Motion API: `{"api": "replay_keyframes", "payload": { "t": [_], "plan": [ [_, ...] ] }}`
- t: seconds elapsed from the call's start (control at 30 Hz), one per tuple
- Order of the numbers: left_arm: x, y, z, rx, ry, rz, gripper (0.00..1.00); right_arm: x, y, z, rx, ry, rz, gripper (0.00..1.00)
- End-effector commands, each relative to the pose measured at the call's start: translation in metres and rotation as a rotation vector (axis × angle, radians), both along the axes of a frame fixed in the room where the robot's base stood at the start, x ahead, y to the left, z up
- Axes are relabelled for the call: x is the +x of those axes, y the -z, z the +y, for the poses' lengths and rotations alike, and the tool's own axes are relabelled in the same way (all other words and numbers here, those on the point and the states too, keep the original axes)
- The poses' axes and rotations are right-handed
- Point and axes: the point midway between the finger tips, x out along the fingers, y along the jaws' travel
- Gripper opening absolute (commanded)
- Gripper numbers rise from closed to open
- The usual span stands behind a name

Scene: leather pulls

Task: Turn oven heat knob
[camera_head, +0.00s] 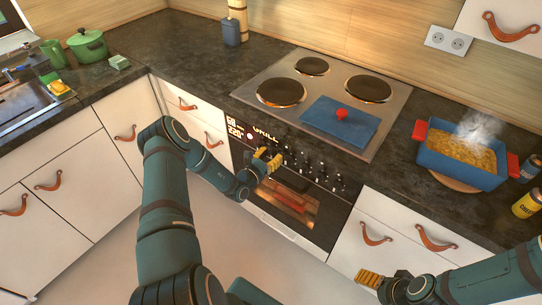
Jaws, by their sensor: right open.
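The oven (285,205) is built in under the counter, with a dark front panel and a lit display (234,127) at its left. A row of small knobs (322,175) runs along the panel to the right of the display. My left gripper (267,159) has its yellow fingertips at the left part of this row. The fingers and arm cover the knobs there, and I cannot tell whether they hold one. My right gripper (370,278) is open, low at the right in front of the white drawers, away from the oven knobs.
A steaming blue dish (455,172) stands on the right counter beside cans (527,204). A green pot (88,46) and sink (25,92) are at left. The floor in front is clear.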

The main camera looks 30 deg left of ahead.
Motion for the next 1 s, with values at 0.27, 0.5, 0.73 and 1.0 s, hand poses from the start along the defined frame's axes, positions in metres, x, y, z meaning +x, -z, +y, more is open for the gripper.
{"api": "replay_keyframes", "payload": {
  "t": [0.27, 0.5, 0.73, 1.0],
  "plan": [
    [-0.003, 0.001, 0.000, -0.001, 0.000, 0.003, 0.42, 0.000, 0.000, 0.000, 0.000, 0.000, 0.000, 0.78],
    [-0.035, 0.001, 0.003, -0.004, -0.002, 0.004, 0.42, 0.000, 0.000, 0.000, 0.000, 0.000, 0.000, 0.78],
    [-0.082, 0.001, 0.007, -0.002, -0.002, 0.004, 0.42, 0.000, 0.000, 0.000, 0.000, 0.000, 0.000, 0.78],
    [-0.115, 0.001, 0.009, -0.001, 0.000, 0.001, 0.42, 0.000, 0.000, 0.000, 0.000, 0.000, 0.000, 0.78]
  ]
}}
